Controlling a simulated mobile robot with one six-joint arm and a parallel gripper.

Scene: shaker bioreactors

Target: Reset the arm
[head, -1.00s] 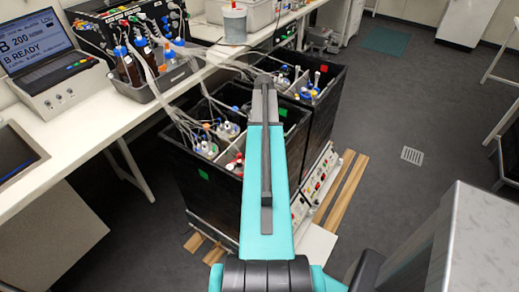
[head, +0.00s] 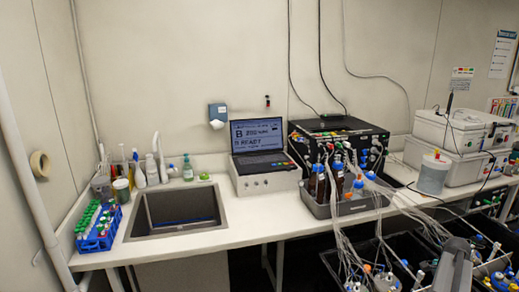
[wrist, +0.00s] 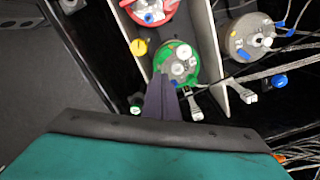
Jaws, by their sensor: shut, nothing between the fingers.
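My gripper (wrist: 161,98) shows in the wrist view as two dark fingers held together, with nothing between them. It hangs over a black box of shaker bioreactors. A vessel with a green lid (wrist: 178,64) lies just beyond and right of the fingertips; I cannot tell whether they touch. A red-lidded vessel (wrist: 150,12) is at the top and a grey-lidded vessel (wrist: 250,36) is to the right, behind a pale divider (wrist: 207,42). In the head view only a grey part of my arm shows at the lower right.
A bench with a sink (head: 178,213), a blue tube rack (head: 98,226), a laptop (head: 258,142) and a bottle tray (head: 345,207) runs along the wall. Tubes and cables (head: 345,245) hang from it to the black boxes. Bare floor (wrist: 40,75) lies left of the box.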

